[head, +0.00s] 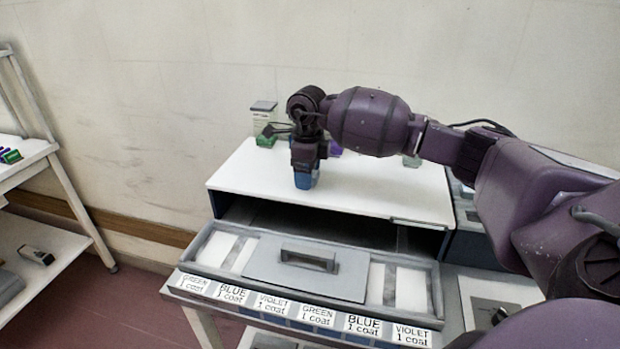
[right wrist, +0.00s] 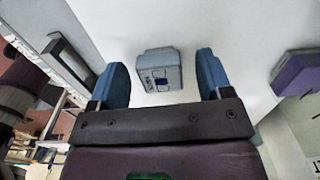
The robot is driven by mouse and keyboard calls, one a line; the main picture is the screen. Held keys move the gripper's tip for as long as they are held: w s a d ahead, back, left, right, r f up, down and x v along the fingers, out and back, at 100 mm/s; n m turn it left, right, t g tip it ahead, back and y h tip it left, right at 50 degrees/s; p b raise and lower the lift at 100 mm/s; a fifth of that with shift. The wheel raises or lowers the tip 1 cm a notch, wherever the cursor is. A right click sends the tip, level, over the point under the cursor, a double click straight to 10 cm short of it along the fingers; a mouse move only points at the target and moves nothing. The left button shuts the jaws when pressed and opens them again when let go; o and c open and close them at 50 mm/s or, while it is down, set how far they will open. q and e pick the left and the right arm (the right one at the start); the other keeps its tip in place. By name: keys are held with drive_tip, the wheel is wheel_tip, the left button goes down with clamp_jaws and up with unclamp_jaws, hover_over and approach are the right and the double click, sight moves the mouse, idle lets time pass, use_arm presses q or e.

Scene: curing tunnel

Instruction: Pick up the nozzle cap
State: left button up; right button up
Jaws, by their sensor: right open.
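My right gripper (head: 304,181) is above the white top of the cabinet, its blue fingers pointing down. In the right wrist view the two blue fingers of my right gripper (right wrist: 162,78) stand apart. A small grey-blue block (right wrist: 160,66) with a marked face shows between them, with a gap on each side. I cannot tell for sure whether this block is the nozzle cap. In the head view the gripper and wrist hide it. My left gripper is not in view.
The white cabinet top (head: 250,178) is mostly clear. A purple block (right wrist: 298,72) stands to the right in the wrist view. A green-based block (head: 265,138) is at the back. An open drawer (head: 375,318) with a handled grey lid (head: 262,265) and colour labels juts out in front.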

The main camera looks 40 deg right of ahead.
drive_tip(key=c, duration=1)
drive_tip(key=shift+r, duration=0.1)
